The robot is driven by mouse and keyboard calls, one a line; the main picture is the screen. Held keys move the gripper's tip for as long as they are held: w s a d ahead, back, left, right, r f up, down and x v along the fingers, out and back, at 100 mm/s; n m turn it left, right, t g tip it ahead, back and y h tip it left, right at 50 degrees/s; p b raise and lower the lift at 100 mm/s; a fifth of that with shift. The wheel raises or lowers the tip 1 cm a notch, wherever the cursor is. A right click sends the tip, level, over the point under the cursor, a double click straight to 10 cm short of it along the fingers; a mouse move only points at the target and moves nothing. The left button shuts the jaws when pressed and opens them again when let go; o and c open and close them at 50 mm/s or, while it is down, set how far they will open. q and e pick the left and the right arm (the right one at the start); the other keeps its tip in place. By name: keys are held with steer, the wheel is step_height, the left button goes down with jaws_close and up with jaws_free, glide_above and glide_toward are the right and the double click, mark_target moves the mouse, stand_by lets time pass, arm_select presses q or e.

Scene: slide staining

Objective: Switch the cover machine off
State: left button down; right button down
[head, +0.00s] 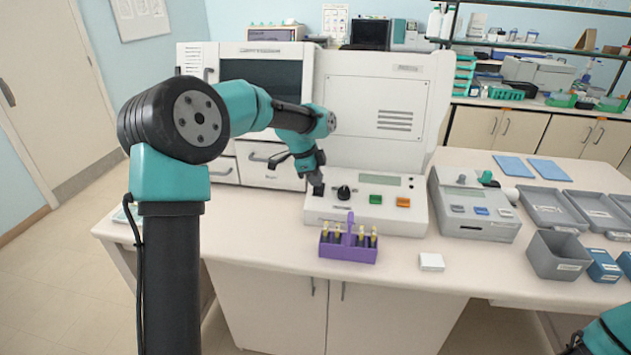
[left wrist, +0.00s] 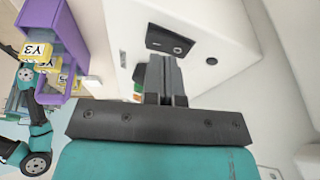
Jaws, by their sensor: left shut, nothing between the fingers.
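The white cover machine (head: 376,110) stands at the back middle of the counter. Its low front panel carries a black knob (head: 344,192), a green button (head: 376,199), an orange button (head: 403,202) and a small display. My left gripper (head: 317,182) is shut and empty, pointing down at the panel's left end. In the left wrist view its closed fingers (left wrist: 164,78) reach toward a black switch plate (left wrist: 169,40) on the white housing. They partly overlap the plate's near edge; I cannot tell whether they touch it. The switch's position is unclear. My right gripper is not visible.
A purple rack (head: 348,252) with yellow-topped bottles stands in front of the panel; it also shows in the left wrist view (left wrist: 72,40). A small white block (head: 431,262) lies to its right. A grey device (head: 474,208), trays and bins fill the right side.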

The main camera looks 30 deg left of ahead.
arm_select(q)
steer(key=w+v, duration=0.2)
steer(key=v, duration=1)
steer(key=shift+s+r, duration=0.2)
steer(key=shift+r, duration=0.25)
steer(key=shift+d, duration=0.1)
